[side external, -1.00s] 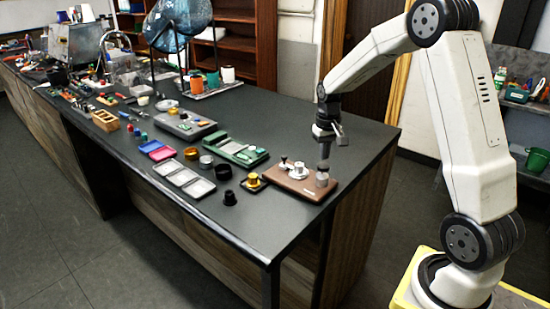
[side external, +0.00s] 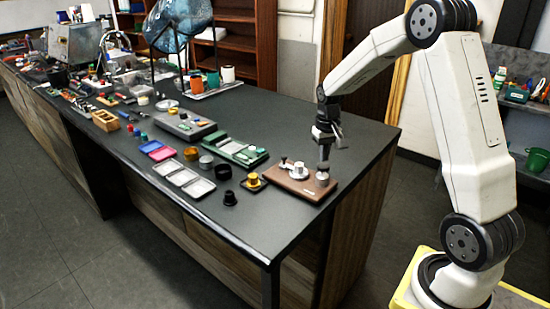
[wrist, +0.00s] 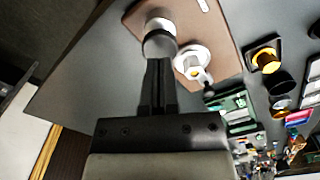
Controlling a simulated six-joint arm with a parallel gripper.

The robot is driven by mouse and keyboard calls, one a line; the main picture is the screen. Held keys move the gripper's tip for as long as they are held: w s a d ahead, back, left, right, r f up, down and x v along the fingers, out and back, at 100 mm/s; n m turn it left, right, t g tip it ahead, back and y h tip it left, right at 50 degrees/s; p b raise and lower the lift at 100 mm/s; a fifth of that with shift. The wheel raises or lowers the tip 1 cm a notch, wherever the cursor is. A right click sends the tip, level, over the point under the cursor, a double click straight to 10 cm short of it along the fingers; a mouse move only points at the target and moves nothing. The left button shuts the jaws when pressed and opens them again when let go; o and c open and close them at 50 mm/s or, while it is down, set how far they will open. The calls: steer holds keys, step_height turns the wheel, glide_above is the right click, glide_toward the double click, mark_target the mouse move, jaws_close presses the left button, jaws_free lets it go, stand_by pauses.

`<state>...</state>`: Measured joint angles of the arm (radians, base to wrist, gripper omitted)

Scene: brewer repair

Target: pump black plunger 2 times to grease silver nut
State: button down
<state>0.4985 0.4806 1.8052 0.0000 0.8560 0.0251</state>
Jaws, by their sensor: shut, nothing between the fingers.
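A brown board (side external: 296,187) lies near the right end of the dark bench. A silver cylindrical pot (side external: 322,180) stands at the board's right end; it also shows in the wrist view (wrist: 159,42). My gripper (wrist: 159,64) points down over this pot, fingers shut with nothing between them. The fingertips appear to meet the pot's top, but contact is not clear. Beside the pot is a white round piece (wrist: 193,62) with a yellowish centre and a small lever. I cannot single out the silver nut.
A small black dish with a gold piece (side external: 254,183) and a black cup (side external: 230,198) stand left of the board. A green tray (side external: 240,152) lies behind. The bench's front edge is close; its right back area is clear.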

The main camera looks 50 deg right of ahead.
steer(key=shift+f, duration=1.5)
stand_by(0.7)
steer(key=shift+r, duration=2.75)
steer(key=shift+r, duration=0.1)
steer(key=shift+r, duration=2.9)
steer(key=shift+a, duration=0.1)
steer(key=s+a+f+n+t, duration=0.1)
steer(key=s+a+f+n, duration=0.2)
steer(key=a, duration=0.7)
steer(key=s+a+f+n+t, duration=0.1)
steer(key=s+a+f+n, duration=0.2)
steer(key=s+a+f, duration=0.4)
steer(key=shift+s+a+t, duration=0.3)
steer(key=shift+s+a, duration=0.4)
steer(key=shift+a, duration=1.45)
